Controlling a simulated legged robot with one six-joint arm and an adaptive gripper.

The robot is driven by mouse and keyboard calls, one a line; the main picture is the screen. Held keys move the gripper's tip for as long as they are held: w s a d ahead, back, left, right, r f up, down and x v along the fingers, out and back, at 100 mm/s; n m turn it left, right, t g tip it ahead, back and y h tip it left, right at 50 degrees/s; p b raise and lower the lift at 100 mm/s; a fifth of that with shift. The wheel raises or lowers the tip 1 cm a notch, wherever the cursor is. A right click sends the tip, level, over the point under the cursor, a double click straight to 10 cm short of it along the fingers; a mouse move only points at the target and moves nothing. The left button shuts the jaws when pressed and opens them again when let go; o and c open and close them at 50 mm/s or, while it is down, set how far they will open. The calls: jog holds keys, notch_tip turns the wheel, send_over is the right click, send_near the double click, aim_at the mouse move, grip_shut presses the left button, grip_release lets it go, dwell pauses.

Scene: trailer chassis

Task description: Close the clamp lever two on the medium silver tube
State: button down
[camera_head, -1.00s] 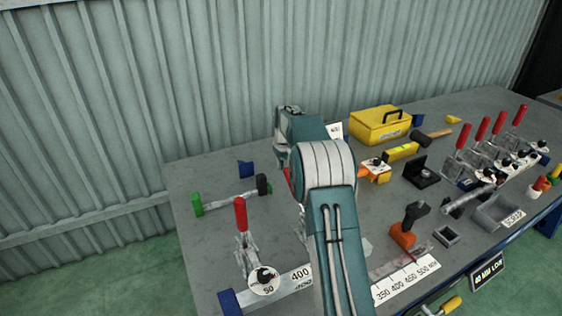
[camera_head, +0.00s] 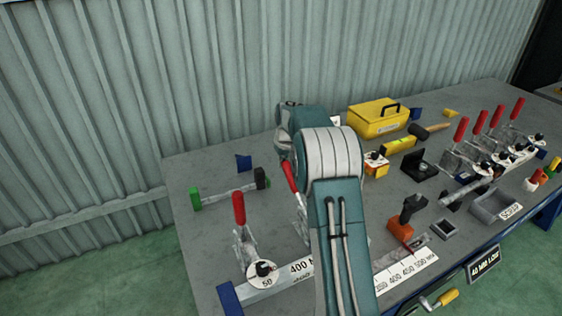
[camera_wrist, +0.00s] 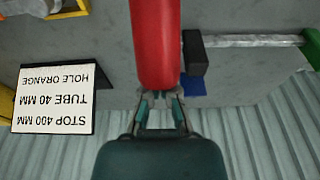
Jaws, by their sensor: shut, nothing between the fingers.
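A clamp with an upright red lever (camera_head: 239,208) stands at the left front of the bench. A second red lever (camera_head: 290,176) leans beside my arm, its base partly hidden. In the wrist view a large red handle (camera_wrist: 155,45) fills the top middle. My gripper (camera_wrist: 160,97) is shut with nothing held, its fingertips close at the handle's near end; I cannot tell whether they touch. In the head view my arm hides the gripper. A silver tube (camera_head: 230,191) lies between green and black end supports; another tube (camera_head: 468,195) is at right. I cannot tell which is the medium one.
The bench (camera_head: 202,245) has free room at its left. A yellow toolbox (camera_head: 376,119), a mallet (camera_head: 430,130) and several more red-levered clamps (camera_head: 480,128) stand at right. A sign (camera_wrist: 53,98) is at left in the wrist view. A corrugated wall (camera_head: 150,80) stands behind.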

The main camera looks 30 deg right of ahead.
aim_at(287, 163)
jog(key=shift+s, duration=0.4)
jog(key=shift+s+r, duration=0.45)
jog(key=shift+s, duration=0.05)
jog(key=shift+s+r, duration=0.55)
jog(key=shift+s, duration=0.05)
jog(key=shift+s+r, duration=0.15)
jog(key=shift+r, duration=0.25)
